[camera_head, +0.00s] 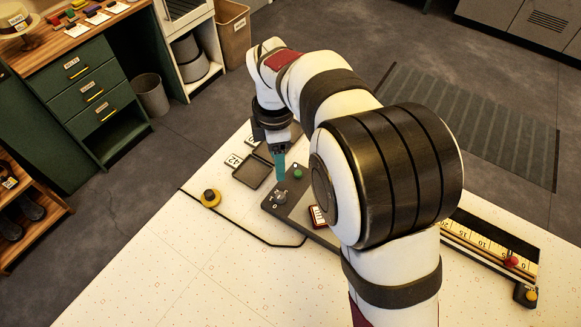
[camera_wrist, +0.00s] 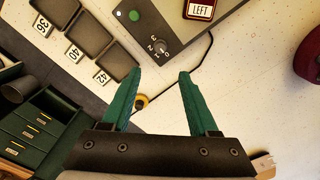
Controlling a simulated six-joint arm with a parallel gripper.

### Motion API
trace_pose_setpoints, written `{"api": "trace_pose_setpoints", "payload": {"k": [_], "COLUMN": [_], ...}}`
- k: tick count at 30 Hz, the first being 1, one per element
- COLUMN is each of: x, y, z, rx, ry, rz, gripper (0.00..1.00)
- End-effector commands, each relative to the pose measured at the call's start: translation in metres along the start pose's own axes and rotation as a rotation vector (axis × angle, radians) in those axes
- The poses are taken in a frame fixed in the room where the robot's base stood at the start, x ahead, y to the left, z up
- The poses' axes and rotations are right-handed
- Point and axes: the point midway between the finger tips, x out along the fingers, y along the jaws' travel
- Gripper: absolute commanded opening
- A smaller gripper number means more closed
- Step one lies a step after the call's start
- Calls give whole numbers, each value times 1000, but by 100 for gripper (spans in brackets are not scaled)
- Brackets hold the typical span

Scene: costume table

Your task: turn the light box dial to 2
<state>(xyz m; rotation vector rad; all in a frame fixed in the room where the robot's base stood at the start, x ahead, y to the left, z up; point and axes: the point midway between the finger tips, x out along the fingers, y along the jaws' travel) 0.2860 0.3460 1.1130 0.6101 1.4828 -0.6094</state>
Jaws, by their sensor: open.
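The light box (camera_head: 300,218) is a dark grey panel on the white table, with a small grey dial (camera_head: 280,197) near its left end. The dial also shows in the wrist view (camera_wrist: 161,46), with the numbers 0 to 3 beside it; I cannot tell for certain which number it points to. A green button (camera_head: 297,174) sits near the dial. My gripper (camera_head: 280,178) points down just above the dial in the head view. In the wrist view, its two teal fingers (camera_wrist: 160,72) are spread and empty, with the dial ahead of the tips. Contact is not visible.
Dark trays (camera_head: 250,172) with number cards lie beyond the box. The front left of the table is clear.

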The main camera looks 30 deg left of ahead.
Motion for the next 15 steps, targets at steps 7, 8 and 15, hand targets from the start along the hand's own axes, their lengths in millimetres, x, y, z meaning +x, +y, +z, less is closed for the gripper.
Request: {"api": "trace_pose_setpoints", "payload": {"k": [7, 8, 15], "x": [76, 84, 126], "y": [-2, -2, -1], "z": [1, 1, 1], "rx": [3, 4, 4], "ry": [-1, 0, 0], "rz": [-6, -5, -2], "gripper": [60, 60, 60]}}
